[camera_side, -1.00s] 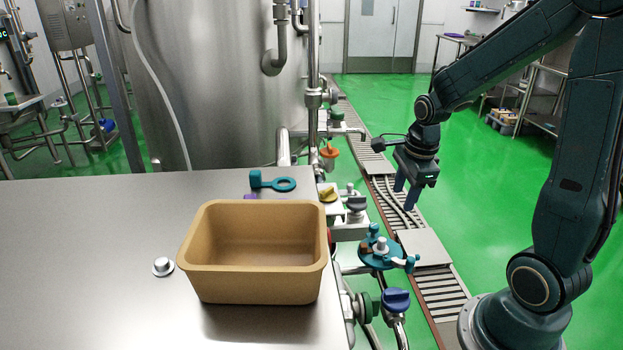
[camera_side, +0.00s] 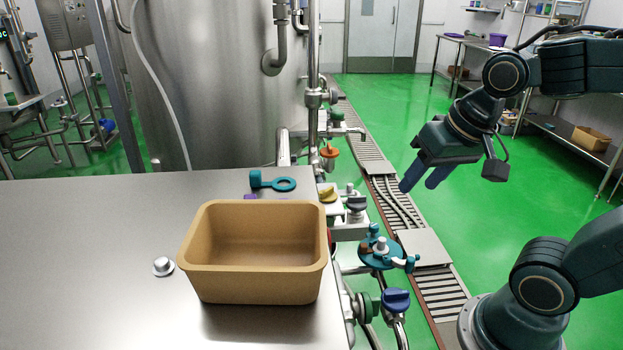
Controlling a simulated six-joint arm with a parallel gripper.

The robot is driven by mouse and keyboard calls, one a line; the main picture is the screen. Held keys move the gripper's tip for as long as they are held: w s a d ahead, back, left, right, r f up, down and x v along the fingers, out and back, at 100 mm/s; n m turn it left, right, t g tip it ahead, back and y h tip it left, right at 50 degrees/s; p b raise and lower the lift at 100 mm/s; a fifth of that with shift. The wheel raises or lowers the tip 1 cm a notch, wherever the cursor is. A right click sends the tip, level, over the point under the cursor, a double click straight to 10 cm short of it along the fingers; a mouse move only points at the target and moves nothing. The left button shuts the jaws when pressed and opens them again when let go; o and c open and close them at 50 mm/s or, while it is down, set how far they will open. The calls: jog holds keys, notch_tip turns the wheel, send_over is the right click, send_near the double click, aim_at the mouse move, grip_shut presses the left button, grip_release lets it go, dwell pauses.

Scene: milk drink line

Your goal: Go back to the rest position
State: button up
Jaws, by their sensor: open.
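My gripper (camera_side: 418,181) is at the right of the side view, above the green floor and the floor drain. Its two blue fingers are apart and point down to the left, with nothing between them. It is well clear of the steel table and of the pipes and valves. My arm folds back to the right, with its upper links near the top right edge.
A tan bin (camera_side: 255,290), empty as far as I see, stands on the steel table (camera_side: 80,260). A teal ring-ended part (camera_side: 272,182) and a small metal knob (camera_side: 163,266) are beside it. Valves with a blue knob (camera_side: 395,300) and a teal flange (camera_side: 381,252) line the table's right side.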

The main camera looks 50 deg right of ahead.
jog(key=s+n, duration=0.1)
jog(key=n, duration=0.1)
jog(key=s+a+r+n, duration=0.1)
jog(key=s+a+n, duration=0.1)
jog(key=n, duration=0.1)
jog(key=shift+s+r+n+t+y, duration=0.2)
jog(key=shift+n+t+y, duration=0.1)
jog(key=shift+t, duration=0.1)
